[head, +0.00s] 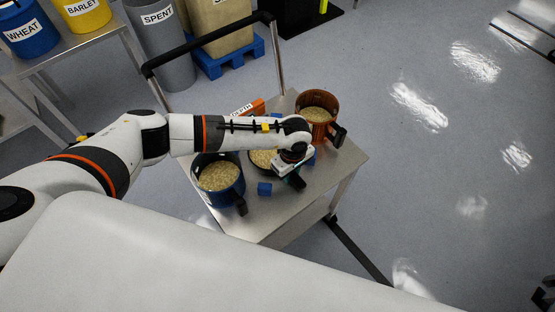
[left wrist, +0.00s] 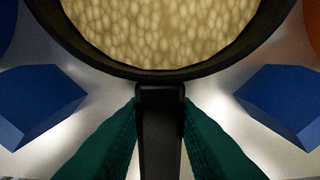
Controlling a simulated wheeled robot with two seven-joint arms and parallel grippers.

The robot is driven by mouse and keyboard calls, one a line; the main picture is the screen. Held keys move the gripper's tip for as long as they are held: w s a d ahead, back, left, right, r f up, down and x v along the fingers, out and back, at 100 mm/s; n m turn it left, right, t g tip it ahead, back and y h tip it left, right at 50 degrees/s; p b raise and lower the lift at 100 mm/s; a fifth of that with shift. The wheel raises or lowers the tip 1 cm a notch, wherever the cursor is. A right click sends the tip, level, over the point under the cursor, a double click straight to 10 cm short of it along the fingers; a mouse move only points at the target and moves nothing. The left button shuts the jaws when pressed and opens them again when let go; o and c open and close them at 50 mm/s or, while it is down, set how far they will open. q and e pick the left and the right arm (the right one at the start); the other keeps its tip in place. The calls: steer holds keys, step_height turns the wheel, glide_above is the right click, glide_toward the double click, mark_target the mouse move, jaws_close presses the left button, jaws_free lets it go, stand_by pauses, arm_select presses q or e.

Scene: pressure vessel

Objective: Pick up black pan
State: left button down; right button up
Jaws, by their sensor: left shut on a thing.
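The black pan (left wrist: 110,65), full of pale grain, sits in the middle of the metal cart's top. In the head view my left arm and gripper hide much of it, and mostly its grain (head: 262,159) shows. My left gripper (head: 291,172) is over the pan's near right side. In the left wrist view its two green fingers (left wrist: 161,118) are shut on the pan's black handle (left wrist: 161,135), one on each side. The pan looks level; whether it touches the cart top cannot be told. My right gripper is not in view.
A blue pan (head: 222,196) stands left on the cart (head: 270,224), a copper pan (head: 317,130) at its far right, both with grain. Blue blocks (head: 264,189) flank the handle. An orange sign (head: 252,107) stands behind. The cart's push rail (head: 205,47) rises at the back.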

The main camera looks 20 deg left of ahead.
arm_select(q)
step_height(320, 180, up, 10)
step_height(320, 180, up, 8)
steer(key=p, duration=0.2)
steer(key=s+a+r+m+p, duration=0.1)
steer(key=s+a+r+m, duration=0.7)
steer(key=m, duration=0.3)
steer(key=shift+s+a+r+p, duration=0.35)
steer(key=shift+a+r, duration=0.1)
steer(key=shift+r, duration=0.3)
steer(key=shift+w, duration=0.1)
